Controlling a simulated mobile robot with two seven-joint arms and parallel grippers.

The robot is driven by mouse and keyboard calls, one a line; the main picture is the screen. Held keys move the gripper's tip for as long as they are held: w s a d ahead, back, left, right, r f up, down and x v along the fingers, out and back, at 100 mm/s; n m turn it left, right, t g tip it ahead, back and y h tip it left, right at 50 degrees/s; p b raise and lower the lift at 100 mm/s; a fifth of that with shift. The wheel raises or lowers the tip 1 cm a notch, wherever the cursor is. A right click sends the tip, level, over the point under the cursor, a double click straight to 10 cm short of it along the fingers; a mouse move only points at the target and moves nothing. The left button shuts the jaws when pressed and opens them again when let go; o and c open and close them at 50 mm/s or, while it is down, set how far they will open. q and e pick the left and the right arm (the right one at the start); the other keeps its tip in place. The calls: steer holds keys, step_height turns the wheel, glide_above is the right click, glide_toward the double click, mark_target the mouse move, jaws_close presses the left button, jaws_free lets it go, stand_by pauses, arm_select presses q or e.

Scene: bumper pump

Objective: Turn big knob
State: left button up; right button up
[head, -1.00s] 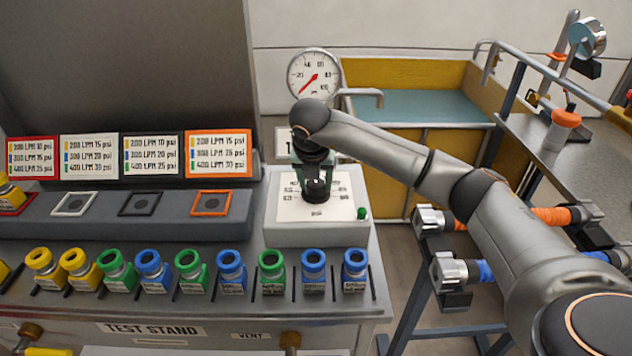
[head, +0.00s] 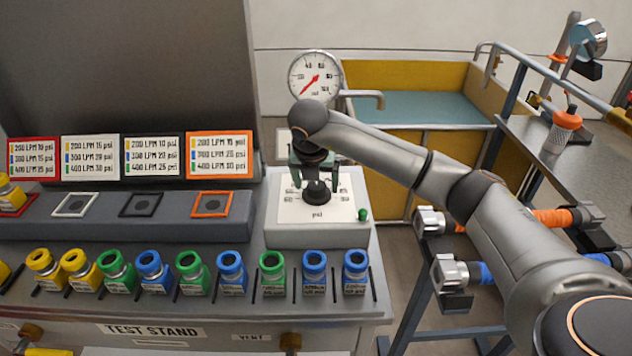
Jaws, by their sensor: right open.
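The big black knob (head: 317,192) sits on the white printed dial plate of a grey box (head: 316,235) on the test stand. My right gripper (head: 316,182) hangs above the dial plate, pointing down. Its two greenish fingers are spread, one on each side of the knob's upper part, with a gap showing between fingers and knob. The gripper is open and holds nothing. My left gripper is out of view.
Several yellow, green and blue bumpers (head: 272,272) line the stand's front edge. A small green knob (head: 362,215) is on the box's right. A pressure gauge (head: 315,76) stands behind. A blue-framed cart (head: 560,170) is at the right.

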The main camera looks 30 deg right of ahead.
steer(key=shift+r, duration=0.1)
steer(key=v, duration=1.2)
steer(key=shift+s, duration=0.1)
